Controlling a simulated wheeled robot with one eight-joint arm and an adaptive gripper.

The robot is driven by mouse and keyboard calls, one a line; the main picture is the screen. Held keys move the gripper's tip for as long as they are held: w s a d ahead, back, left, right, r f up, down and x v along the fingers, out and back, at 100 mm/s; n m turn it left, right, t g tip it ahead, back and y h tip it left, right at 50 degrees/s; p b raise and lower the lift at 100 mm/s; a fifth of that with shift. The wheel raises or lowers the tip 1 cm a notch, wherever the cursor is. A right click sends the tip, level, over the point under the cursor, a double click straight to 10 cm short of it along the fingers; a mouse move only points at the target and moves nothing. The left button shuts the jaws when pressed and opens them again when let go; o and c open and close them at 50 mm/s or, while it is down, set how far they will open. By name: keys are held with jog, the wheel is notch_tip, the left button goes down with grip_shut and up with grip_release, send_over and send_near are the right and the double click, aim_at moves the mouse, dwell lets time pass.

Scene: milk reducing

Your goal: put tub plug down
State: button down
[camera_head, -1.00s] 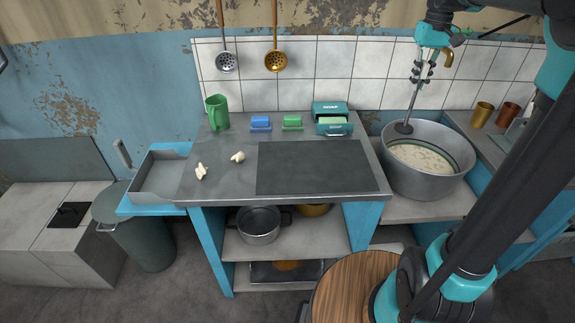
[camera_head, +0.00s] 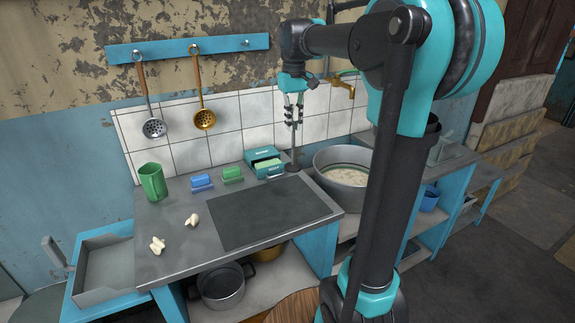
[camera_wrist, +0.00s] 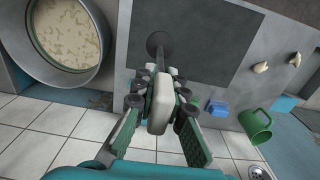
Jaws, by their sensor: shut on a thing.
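The tub plug is a thin rod with a dark round disc (camera_head: 292,169) at its lower end; the disc also shows in the wrist view (camera_wrist: 158,43). My gripper (camera_head: 293,103) is shut on the plug's upper end and holds it roughly upright. In the wrist view the gripper (camera_wrist: 160,92) is around a pale grip piece. The disc appears over the counter (camera_head: 160,212) near its back right, close to the dark inset plate (camera_head: 265,212). I cannot tell whether it touches the counter. The metal tub (camera_head: 330,158) with pale liquid stands to the right.
A teal soap box (camera_head: 264,169) stands just left of the plug. A green (camera_head: 232,174) and a blue block (camera_head: 201,184), a green mug (camera_head: 152,182) and pale lumps (camera_head: 158,245) sit farther left. The dark plate is clear.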

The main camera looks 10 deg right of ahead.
aim_at(293, 164)
notch_tip(293, 164, down, 13)
jog(key=shift+r, duration=0.15)
dwell(0.4)
jog(key=c, duration=1.6)
grip_release()
notch_tip(293, 164, up, 12)
jog(key=s+d+f+m+t, duration=0.1)
jog(key=s+f, duration=0.6)
jog(key=f, duration=0.2)
jog(key=s+d+f+m+t, duration=0.1)
jog(key=s+d+f, duration=0.1)
jog(key=s+f, duration=0.5)
jog(key=s+d+f+m+t, duration=0.1)
jog(key=s+f+t, duration=0.1)
jog(key=s+f, duration=0.6)
jog(key=shift+d+f+m, duration=0.2)
jog(key=shift+f+m, duration=0.1)
jog(key=shift+f, duration=1.1)
